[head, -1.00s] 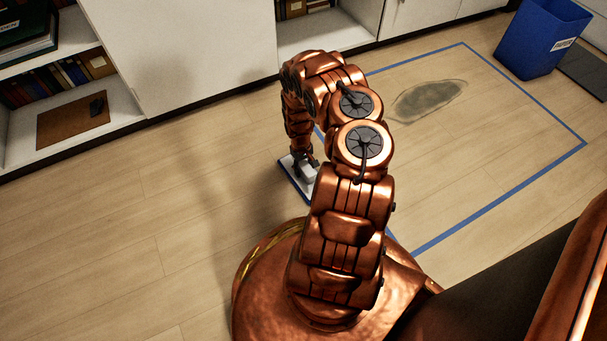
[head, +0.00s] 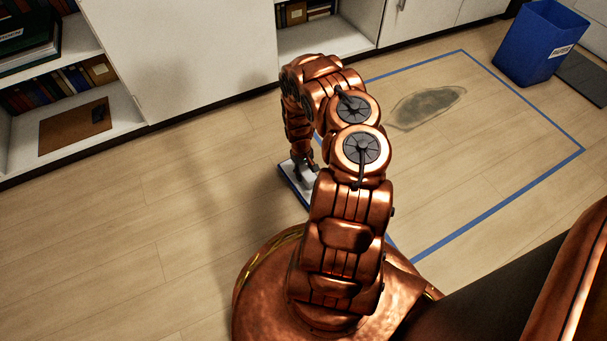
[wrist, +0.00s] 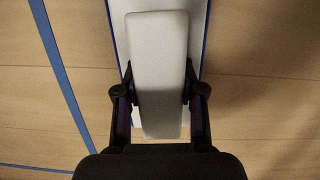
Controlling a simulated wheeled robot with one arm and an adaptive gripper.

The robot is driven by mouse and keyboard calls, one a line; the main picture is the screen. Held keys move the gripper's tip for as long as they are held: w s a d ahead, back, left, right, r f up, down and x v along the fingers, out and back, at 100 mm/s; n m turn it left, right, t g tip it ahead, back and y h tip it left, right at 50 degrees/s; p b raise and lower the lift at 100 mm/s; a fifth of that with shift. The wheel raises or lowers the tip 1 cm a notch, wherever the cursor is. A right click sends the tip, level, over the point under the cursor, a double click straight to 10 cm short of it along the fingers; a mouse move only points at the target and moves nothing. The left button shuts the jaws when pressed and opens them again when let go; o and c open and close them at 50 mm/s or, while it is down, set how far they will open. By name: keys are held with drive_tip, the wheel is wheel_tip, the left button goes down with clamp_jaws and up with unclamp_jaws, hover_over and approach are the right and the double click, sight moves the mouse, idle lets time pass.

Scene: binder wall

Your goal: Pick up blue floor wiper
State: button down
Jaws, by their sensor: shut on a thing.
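The floor wiper is a flat white piece with blue edges and a raised pale grip block (wrist: 158,60) on top. In the head view the wiper (head: 293,188) lies at the floor, partly hidden by my arm. My gripper (wrist: 160,95) is shut on the grip block, with one dark finger on each side of it. In the head view my gripper (head: 305,168) points down over the wiper. I cannot tell whether the wiper touches the floor.
Blue tape (head: 500,207) outlines an area of the wooden floor holding a dark smudge (head: 428,106). A blue bin (head: 535,45) stands at the back right beside a dark mat (head: 585,77). White cabinets and shelves (head: 190,50) line the back. The floor at left is clear.

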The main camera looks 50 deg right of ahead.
drive_tip(key=r, duration=0.1)
drive_tip(key=r+p, duration=0.1)
drive_tip(key=shift+s+d+r, duration=0.2)
drive_tip(key=shift+s+r, duration=0.15)
drive_tip(key=s+d+p, duration=0.4)
drive_tip(key=s+d, duration=0.3)
drive_tip(key=s, duration=0.6)
drive_tip(key=shift+s+r, duration=0.25)
drive_tip(key=shift+r, duration=0.15)
drive_tip(key=shift+d, duration=0.1)
